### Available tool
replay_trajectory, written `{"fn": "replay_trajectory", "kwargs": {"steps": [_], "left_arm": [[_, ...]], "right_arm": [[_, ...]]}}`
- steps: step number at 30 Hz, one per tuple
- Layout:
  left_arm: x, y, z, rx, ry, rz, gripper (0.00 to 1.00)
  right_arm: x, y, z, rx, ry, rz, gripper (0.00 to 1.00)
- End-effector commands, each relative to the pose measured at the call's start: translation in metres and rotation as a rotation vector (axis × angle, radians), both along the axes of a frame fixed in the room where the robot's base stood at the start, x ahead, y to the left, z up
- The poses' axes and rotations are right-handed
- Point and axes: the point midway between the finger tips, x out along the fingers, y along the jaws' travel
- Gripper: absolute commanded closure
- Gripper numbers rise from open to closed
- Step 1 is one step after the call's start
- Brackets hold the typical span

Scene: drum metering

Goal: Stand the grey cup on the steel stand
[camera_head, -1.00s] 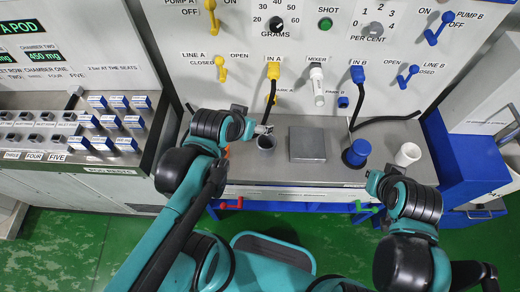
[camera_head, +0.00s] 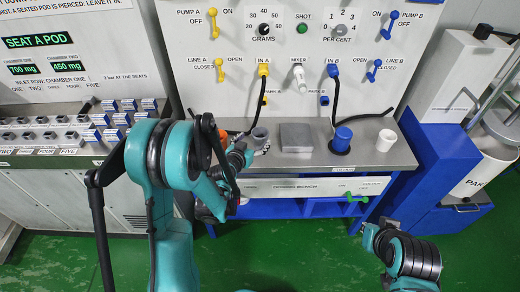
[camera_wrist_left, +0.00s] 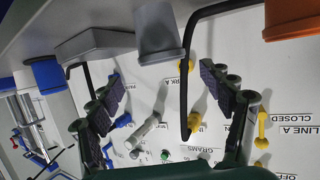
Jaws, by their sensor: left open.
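The grey cup (camera_head: 260,137) stands upright on the steel bench, just left of the steel stand (camera_head: 296,137), a low square block with a bare top. My left gripper (camera_head: 247,148) is low at the cup's left front. In the left wrist view the picture is turned over; the open, empty fingers (camera_wrist_left: 160,72) point towards the grey cup (camera_wrist_left: 158,32), which appears beyond the fingertips. The stand (camera_wrist_left: 95,44) shows beside it. My right gripper (camera_head: 370,237) is at lower right, away from the bench; its jaws are too small to read.
A blue cup (camera_head: 341,138) and a white cup (camera_head: 386,140) stand right of the stand. An orange cup (camera_wrist_left: 292,20) is on the grey cup's other side, mostly hidden by my arm in the head view. Hoses hang from the panel (camera_head: 300,90) behind.

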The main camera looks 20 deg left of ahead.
Motion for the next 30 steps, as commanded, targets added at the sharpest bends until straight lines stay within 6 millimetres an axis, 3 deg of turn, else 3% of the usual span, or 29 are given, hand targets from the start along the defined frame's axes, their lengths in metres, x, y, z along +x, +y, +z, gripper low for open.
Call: {"fn": "replay_trajectory", "kwargs": {"steps": [15,25,30], "left_arm": [[0.064,-0.005,-0.024,0.000,0.000,-0.001,0.20],[0.071,-0.005,-0.024,0.000,0.000,0.000,0.20],[0.071,-0.005,-0.024,0.000,0.000,0.000,0.65]], "right_arm": [[0.000,0.000,-0.025,0.000,0.000,0.000,1.00],[0.000,0.000,-0.025,0.000,0.000,0.000,1.00],[0.000,0.000,-0.025,0.000,0.000,0.000,1.00]]}}
